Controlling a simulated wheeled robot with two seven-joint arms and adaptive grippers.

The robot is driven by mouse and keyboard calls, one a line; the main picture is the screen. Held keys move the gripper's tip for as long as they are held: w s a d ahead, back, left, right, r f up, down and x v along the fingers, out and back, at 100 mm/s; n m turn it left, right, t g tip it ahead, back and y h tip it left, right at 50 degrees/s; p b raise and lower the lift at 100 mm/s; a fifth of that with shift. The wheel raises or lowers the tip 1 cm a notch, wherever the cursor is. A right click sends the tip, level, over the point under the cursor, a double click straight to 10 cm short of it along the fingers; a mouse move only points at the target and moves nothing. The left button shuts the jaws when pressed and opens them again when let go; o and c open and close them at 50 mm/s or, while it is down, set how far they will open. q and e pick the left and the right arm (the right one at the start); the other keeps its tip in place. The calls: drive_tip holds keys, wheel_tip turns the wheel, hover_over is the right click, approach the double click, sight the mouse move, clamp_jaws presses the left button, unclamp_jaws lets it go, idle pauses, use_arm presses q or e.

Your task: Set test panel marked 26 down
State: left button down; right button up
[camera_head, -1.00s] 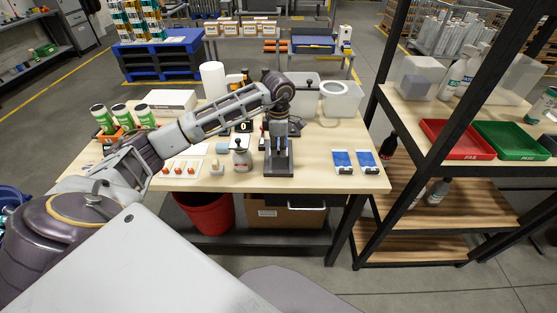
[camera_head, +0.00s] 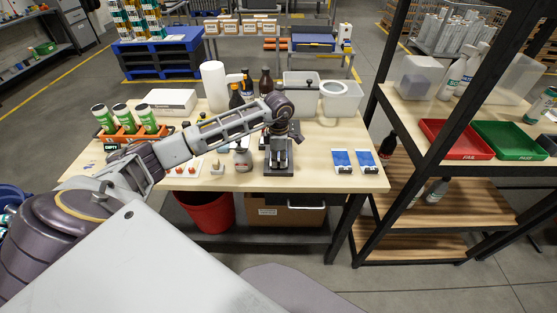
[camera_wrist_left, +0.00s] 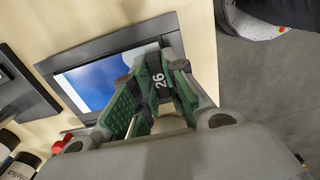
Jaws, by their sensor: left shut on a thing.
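My left gripper (camera_head: 278,163) is over the front middle of the wooden table, low at a dark stand base (camera_head: 279,173). It also shows in the left wrist view (camera_wrist_left: 158,105), where its fingers are shut on a dark piece with a white 26, the test panel (camera_wrist_left: 158,82). The fingers hide most of this panel. A blue-and-white face in a dark frame (camera_wrist_left: 95,80) lies just beyond the fingers. I cannot tell whether the panel touches the base. My right gripper is out of view.
Green cans (camera_head: 125,118) stand in an orange carrier at the left. Grey bins (camera_head: 341,104) stand at the back right. A shelf with a red tray (camera_head: 456,139) and a green tray (camera_head: 510,141) is at the right.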

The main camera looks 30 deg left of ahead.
use_arm(q)
drive_tip(key=shift+f, duration=0.25)
drive_tip(key=c, duration=1.5)
unclamp_jaws()
drive_tip(key=shift+f, duration=0.1)
drive_tip(key=shift+o, duration=0.2)
drive_tip(key=shift+r, duration=0.9)
wheel_tip(320, 180, up, 10)
drive_tip(key=b, duration=0.2)
drive_tip(key=shift+r, duration=0.25)
